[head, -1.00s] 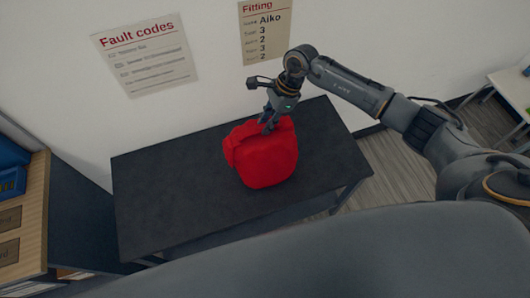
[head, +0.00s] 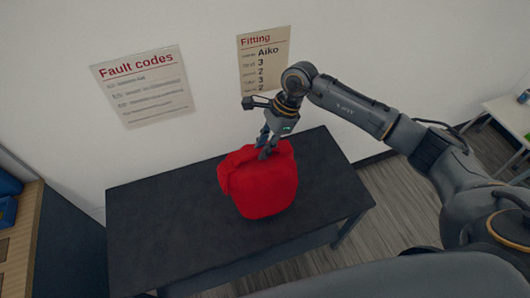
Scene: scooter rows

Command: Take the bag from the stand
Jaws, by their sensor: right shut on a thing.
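The red bag (head: 262,190) is over the dark stand (head: 160,225), right of its middle. I cannot tell whether the bag's underside touches the stand top. My right gripper (head: 266,151) comes down from above and is shut on the top of the bag; its fingertips are partly sunk in the red material. My left gripper is not in view.
A "Fault codes" sheet (head: 142,87) and a "Fitting" sheet (head: 264,62) hang on the wall behind the stand. A wooden shelf unit (head: 22,240) stands at the left. A white table (head: 513,115) is at the right. The stand top left of the bag is bare.

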